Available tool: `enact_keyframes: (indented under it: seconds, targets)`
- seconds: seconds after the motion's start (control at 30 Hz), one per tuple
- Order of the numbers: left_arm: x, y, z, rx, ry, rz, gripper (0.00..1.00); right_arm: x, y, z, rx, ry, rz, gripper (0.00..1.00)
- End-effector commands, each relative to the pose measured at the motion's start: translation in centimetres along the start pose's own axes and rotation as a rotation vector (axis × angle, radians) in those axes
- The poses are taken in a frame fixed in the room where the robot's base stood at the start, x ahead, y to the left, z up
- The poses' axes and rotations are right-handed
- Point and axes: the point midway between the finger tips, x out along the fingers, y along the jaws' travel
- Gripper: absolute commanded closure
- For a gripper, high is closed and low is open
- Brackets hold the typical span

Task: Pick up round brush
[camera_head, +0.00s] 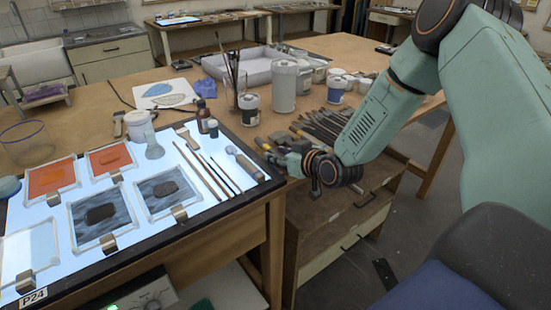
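Several brushes and tools lie on the lit panel. Two thin-handled ones (202,172) lie side by side, with a thinner dark stick (226,174) to their right. A thicker tool with a pale handle (245,162) lies near the panel's right edge. I cannot tell which of these is the round brush. My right gripper (266,150) is just right of the panel, near the pile of brushes on the wooden table. It is small and dark against the clutter, so its opening and any held thing are unclear. My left gripper is out of view.
The lit panel (110,256) also carries orange and dark glass pieces with metal weights. Bottles (203,116), jars (249,109) and a tall canister (284,86) stand behind. Many brushes (322,125) lie beside my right gripper. A drawer cabinet (345,236) is below.

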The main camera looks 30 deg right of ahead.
Motion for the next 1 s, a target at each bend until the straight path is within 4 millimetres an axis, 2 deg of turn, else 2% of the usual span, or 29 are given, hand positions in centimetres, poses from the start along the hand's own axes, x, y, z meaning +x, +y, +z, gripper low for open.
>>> enact_keyframes:
  seconds: [0.17,0.53,1.0]
  targets:
    - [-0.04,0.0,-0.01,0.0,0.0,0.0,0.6,-0.04,0.01,-0.01,0.001,0.0,0.0,0.68]
    - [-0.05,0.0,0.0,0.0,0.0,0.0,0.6,-0.06,0.0,-0.02,0.0,0.0,0.0,0.99]
    - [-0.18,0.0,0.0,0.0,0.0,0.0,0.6,-0.24,0.02,-0.37,0.001,-0.001,0.0,1.0]
